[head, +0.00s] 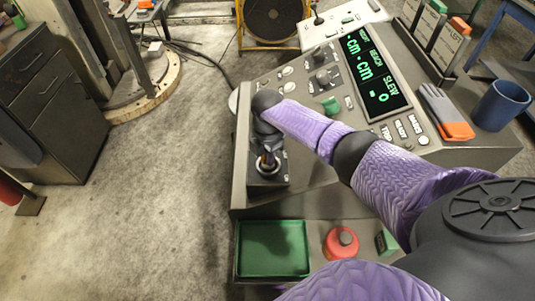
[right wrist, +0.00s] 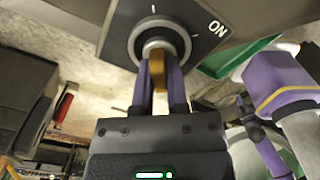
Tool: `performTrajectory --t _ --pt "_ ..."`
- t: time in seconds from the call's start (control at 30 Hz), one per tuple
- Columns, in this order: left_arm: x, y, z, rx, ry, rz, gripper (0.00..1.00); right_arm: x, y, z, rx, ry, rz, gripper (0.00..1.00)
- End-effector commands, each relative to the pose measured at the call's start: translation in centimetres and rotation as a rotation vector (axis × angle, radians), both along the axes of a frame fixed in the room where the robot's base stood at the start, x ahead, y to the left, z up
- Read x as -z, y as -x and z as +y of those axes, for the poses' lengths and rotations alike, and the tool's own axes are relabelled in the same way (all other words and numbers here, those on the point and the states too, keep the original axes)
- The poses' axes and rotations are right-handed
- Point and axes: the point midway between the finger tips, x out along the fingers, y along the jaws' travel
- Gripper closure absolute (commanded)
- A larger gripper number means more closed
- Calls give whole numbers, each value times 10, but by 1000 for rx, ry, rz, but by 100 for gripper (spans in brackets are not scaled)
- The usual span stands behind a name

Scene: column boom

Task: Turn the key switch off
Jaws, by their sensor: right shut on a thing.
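The key switch (right wrist: 160,40) is a round silver lock on a dark square plate, with "ON" printed to its upper right in the right wrist view. In the head view its plate (head: 268,178) sits at the left edge of the console. A brass-coloured key (right wrist: 157,69) stands in the lock. My right gripper (right wrist: 160,103) is shut on the key, with a purple finger on each side. In the head view my right gripper (head: 267,156) points down at the switch. The fingers partly hide the key, and I cannot tell its exact angle. My left gripper is not in view.
The sloping console (head: 325,175) carries levers, buttons and a green-lit display (head: 376,75). A grey and orange glove (head: 446,112) and a blue mug (head: 502,105) lie to the right. A green tray (head: 243,272) and a red button (head: 341,243) are below. Floor on the left is open.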

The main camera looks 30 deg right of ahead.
Motion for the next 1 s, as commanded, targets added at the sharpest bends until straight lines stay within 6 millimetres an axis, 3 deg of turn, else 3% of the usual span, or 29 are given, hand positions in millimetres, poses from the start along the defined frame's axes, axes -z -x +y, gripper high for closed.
performTrajectory --t 0.57,0.6,0.77,1.0 --pt "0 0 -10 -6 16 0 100 0 0 1 -34 -2 -2 100" --pt "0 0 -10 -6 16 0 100 0 0 1 -34 -2 -2 80" --pt "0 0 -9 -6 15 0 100 0 0 1 -33 -2 -1 47" --pt "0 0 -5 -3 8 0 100 0 0 0 -32 -1 0 47"
